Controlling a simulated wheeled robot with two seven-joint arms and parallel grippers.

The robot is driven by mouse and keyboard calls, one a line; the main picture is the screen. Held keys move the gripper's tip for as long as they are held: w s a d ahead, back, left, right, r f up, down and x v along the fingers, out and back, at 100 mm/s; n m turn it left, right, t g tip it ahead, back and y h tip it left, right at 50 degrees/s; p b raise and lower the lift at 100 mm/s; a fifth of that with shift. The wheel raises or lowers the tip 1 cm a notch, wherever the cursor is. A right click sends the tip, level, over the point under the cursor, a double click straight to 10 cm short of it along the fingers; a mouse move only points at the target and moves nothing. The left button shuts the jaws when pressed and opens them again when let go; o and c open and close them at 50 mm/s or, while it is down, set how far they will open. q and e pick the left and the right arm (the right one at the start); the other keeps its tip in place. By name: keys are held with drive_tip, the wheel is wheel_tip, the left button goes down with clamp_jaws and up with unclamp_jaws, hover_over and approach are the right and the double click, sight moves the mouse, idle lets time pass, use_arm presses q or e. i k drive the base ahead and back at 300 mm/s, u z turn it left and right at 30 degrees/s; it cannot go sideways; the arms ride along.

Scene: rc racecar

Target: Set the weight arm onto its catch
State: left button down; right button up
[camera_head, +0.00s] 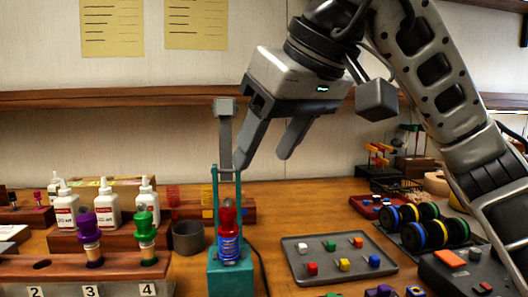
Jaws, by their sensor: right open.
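The weight arm (226,138) is a grey bar with a square grey block at its top. It stands about upright above a teal frame (231,282), at the frame's upper crossbar. A red part (228,216) over a blue coil (229,245) sits inside the frame. I cannot tell which part is the catch. My right gripper (263,162) is open and empty, pointing down. Its left fingertip is close to the right side of the weight arm; I cannot tell whether they touch. My left gripper is not in view.
A numbered wooden rack (105,269) with purple and green tools and several white bottles (106,207) stand at the left. A grey cup (187,238) is beside the frame. A grey tray (384,267) with coloured cubes lies at the right. A wooden shelf (120,96) runs behind.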

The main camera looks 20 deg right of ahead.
sight(223, 109)
drive_tip(key=k, duration=1)
